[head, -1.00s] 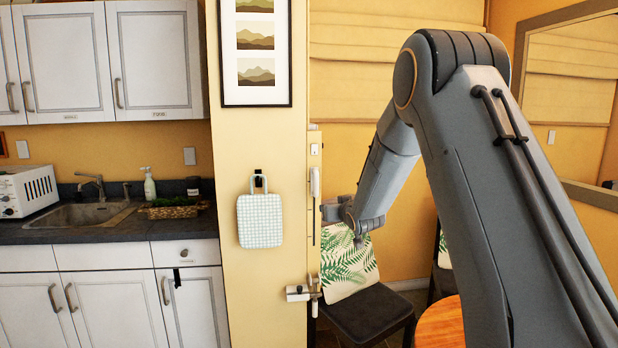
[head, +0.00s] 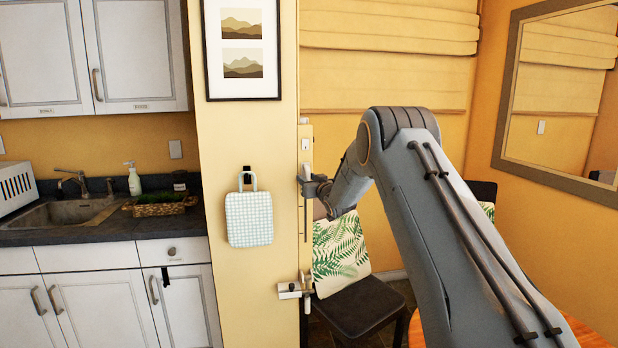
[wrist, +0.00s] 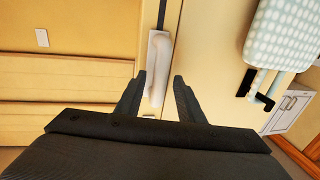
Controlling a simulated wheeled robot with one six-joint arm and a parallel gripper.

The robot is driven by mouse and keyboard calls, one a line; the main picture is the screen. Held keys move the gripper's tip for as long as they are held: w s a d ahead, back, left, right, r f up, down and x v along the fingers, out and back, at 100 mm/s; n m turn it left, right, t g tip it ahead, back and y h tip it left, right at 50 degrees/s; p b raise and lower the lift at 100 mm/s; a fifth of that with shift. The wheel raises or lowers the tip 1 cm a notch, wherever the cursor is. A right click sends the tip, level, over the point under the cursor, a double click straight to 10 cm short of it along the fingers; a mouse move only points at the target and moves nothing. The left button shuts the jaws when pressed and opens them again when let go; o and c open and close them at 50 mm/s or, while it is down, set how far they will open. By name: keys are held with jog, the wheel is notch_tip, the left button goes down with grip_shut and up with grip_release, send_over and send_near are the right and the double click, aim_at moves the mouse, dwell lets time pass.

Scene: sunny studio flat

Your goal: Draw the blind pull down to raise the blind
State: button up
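The blind pull is a white upright handle (wrist: 157,60) on a narrow strip at the edge of the wall. In the wrist view it lies between the two fingertips of my gripper (wrist: 160,76), which is open with a gap visible on at least the right side. I cannot tell whether either finger touches it. In the head view my gripper (head: 307,185) is at the wall edge and mostly hides the pull. A dark slot (head: 305,222) runs below. The blind (head: 390,80) hangs in cream folds behind my arm; it also shows in the wrist view (wrist: 60,80).
A checked pad (head: 249,218) hangs on a hook left of my gripper. A white bracket fixture (head: 293,290) sticks out below it. A chair (head: 362,305) with a leaf-print cushion (head: 340,250) stands behind. A framed picture (head: 243,90) is on the wall above.

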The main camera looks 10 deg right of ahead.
jog(key=shift+w, duration=0.3)
jog(key=shift+c, duration=0.5)
grip_shut()
notch_tip(320, 180, down, 12)
jog(key=b, duration=0.8)
jog(key=shift+f+b, duration=0.25)
jog(key=shift+b, duration=0.1)
jog(key=shift+r, duration=0.15)
jog(key=shift+o, duration=0.5)
grip_release()
jog(key=shift+r, duration=0.1)
jog(key=shift+s, duration=0.2)
